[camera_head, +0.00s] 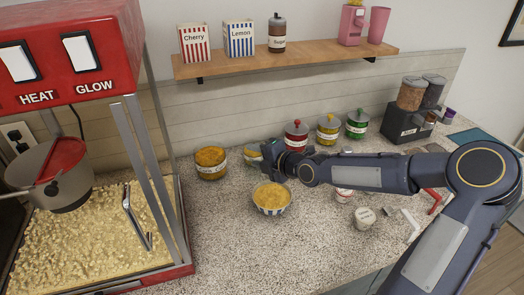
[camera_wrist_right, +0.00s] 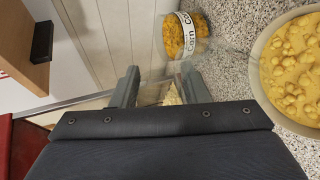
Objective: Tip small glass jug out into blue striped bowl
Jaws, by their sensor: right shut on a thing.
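The blue striped bowl (camera_head: 272,209) stands on the counter with a yellow, lumpy filling. In the right wrist view the bowl (camera_wrist_right: 256,72) shows at the right edge, its filling piled in rounded pieces. My right gripper (camera_head: 266,151) is just behind the bowl in the head view. In the right wrist view its fingers (camera_wrist_right: 155,88) are shut on the small glass jug (camera_wrist_right: 150,95), a clear piece with some pale yellow in it. The gripper hides most of the jug, so I cannot tell its tilt. My left gripper is out of view.
A corn jar (camera_head: 211,173) stands left of the gripper. Red (camera_head: 296,136), yellow (camera_head: 327,131) and green (camera_head: 357,125) lidded jars stand behind my arm. A popcorn machine (camera_head: 180,250) fills the left. A wooden shelf (camera_head: 285,58) hangs above.

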